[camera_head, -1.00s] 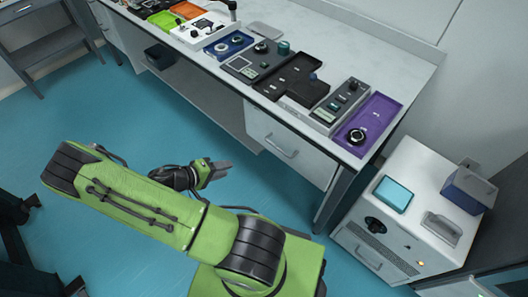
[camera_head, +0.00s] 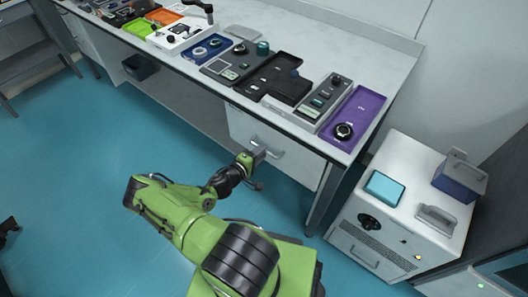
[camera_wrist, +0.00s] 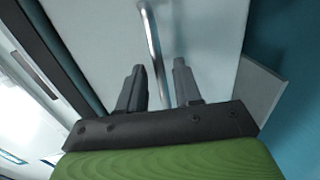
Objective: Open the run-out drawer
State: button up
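The drawer (camera_head: 297,165) has a plain pale front under the table's right end and looks closed. Its metal bar handle (camera_head: 272,149) is partly covered by my gripper (camera_head: 255,157), which is at the handle's left part. In the wrist view the drawer front (camera_wrist: 212,35) fills the middle, and the handle (camera_wrist: 152,32) runs down between the two dark fingers of my gripper (camera_wrist: 159,82). The fingers are open, with a gap to either side of the bar. I cannot tell how deep the bar sits between them.
The table (camera_head: 330,62) carries a purple tray (camera_head: 357,110), a grey button box (camera_head: 318,105), black trays and other devices along its front edge. A table leg (camera_head: 322,200) stands right of the drawer. A white cabinet (camera_head: 400,190) stands further right. The blue floor before the drawer is clear.

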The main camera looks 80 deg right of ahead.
jog(key=shift+x, duration=1.2)
grip_shut()
jog(key=shift+a, duration=0.1)
